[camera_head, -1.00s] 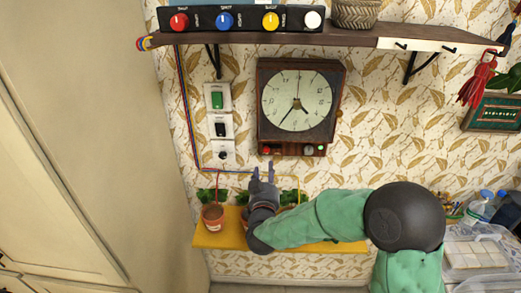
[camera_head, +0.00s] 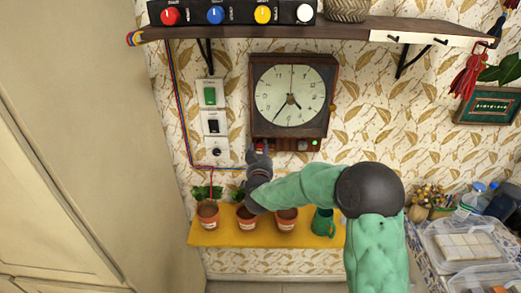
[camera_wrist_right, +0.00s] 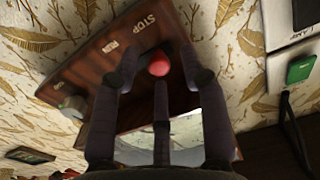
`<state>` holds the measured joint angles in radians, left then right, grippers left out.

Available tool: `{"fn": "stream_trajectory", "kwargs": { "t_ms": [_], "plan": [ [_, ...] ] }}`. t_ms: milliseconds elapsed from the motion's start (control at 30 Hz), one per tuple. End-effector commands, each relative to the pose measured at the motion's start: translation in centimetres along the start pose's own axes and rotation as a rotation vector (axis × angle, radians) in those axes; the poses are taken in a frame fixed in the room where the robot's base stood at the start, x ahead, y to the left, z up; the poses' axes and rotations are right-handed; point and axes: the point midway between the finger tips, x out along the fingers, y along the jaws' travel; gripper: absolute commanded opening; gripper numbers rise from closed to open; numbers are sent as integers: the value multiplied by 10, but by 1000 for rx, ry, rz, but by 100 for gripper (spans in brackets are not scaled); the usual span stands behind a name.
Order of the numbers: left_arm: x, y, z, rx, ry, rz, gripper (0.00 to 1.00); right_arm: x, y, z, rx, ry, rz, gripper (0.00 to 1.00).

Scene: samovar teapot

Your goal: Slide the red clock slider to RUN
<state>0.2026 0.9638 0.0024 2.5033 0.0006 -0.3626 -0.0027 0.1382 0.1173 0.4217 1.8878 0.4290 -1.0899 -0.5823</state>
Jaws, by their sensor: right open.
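The wall clock (camera_head: 290,92) has a wooden case and a pale round dial. In the right wrist view, its panel carries the labels STOP (camera_wrist_right: 145,22) and RUN (camera_wrist_right: 110,47). The red slider knob (camera_wrist_right: 159,63) appears nearer STOP than RUN. Contact is not clear. My left gripper is not in view.
A switch column (camera_head: 212,122) is on the wall left of the clock. Below, a yellow shelf (camera_head: 235,240) holds terracotta pots (camera_head: 208,214) and a green mug (camera_head: 322,222). A wooden shelf (camera_head: 350,30) runs above.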

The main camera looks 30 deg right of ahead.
Motion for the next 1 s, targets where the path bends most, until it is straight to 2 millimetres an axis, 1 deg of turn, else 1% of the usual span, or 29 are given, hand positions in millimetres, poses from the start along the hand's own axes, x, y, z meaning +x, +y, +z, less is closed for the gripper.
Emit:
{"fn": "stream_trajectory", "kwargs": {
  "t_ms": [100, 133, 167, 200, 267, 300, 567, 667, 867, 1000],
  "plan": [
    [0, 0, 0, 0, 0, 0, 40, 0, 0, 0, 0, 0, 0, 44],
    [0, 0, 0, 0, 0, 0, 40, 0, 0, 0, 0, 0, 0, 38],
    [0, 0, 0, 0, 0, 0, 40, 0, 0, 0, 0, 0, 0, 30],
    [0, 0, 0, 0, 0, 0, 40, 0, 0, 0, 0, 0, 0, 18],
    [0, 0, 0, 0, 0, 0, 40, 0, 0, 0, 0, 0, 0, 2],
    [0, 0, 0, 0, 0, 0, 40, 0, 0, 0, 0, 0, 0, 0],
    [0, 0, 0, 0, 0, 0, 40, 0, 1, -1, 0, 3, 1, 0],
    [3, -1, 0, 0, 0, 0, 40, 0, 8, -1, 1, 5, 3, 0],
    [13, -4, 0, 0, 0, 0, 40, 0, 36, -1, 1, 7, 5, 0],
    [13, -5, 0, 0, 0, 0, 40, 0, 42, -2, 0, 6, 3, 0]
  ]
}}
